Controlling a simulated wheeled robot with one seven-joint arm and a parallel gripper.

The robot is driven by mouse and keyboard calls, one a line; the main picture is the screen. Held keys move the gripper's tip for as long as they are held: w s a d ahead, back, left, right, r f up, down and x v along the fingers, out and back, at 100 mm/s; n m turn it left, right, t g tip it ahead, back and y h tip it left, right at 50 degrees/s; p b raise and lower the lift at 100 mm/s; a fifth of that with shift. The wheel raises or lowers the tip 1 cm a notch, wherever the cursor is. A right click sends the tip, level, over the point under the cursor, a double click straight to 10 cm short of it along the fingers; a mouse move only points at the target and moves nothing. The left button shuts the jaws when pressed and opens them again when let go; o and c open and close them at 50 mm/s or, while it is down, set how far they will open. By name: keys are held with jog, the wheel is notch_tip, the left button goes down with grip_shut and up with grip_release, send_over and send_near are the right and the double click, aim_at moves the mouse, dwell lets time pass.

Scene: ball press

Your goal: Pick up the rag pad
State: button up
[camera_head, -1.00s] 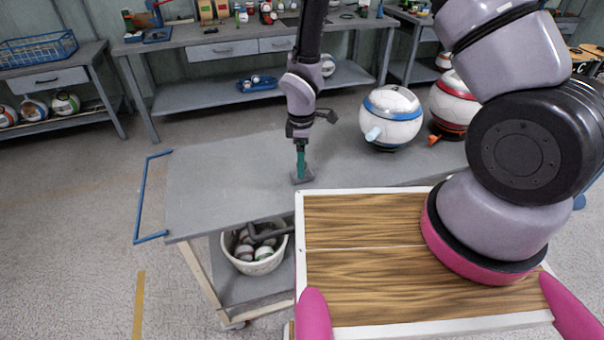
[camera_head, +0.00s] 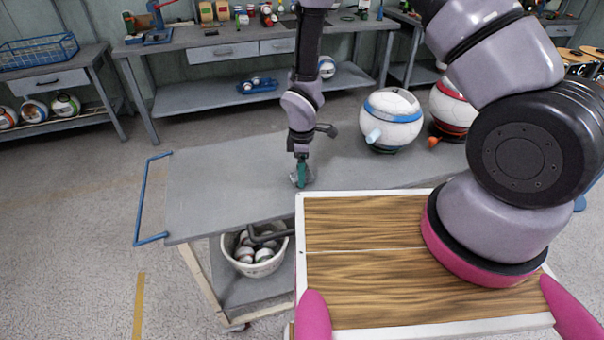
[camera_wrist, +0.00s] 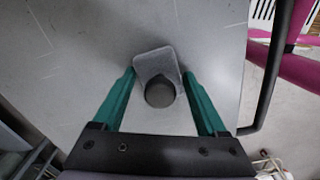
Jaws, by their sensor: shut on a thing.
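The rag pad (camera_wrist: 153,62) is a small grey pad with a dark round knob in the wrist view. In the head view the pad (camera_head: 295,178) shows partly behind the fingers, at the grey cart top (camera_head: 225,185). My gripper (camera_wrist: 159,73) has teal fingers, one on each side of the pad, and is shut on it. In the head view my gripper (camera_head: 301,172) points down at the cart top. I cannot tell whether the pad touches the surface. Part of it is hidden by the fingers.
Two round white machines, one with a blue band (camera_head: 391,120) and one with a red band (camera_head: 452,105), stand to the right on the cart. A white basket of balls (camera_head: 255,250) sits on the lower shelf. The cart top's left side is clear.

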notch_tip(320, 180, up, 10)
dwell(0.5)
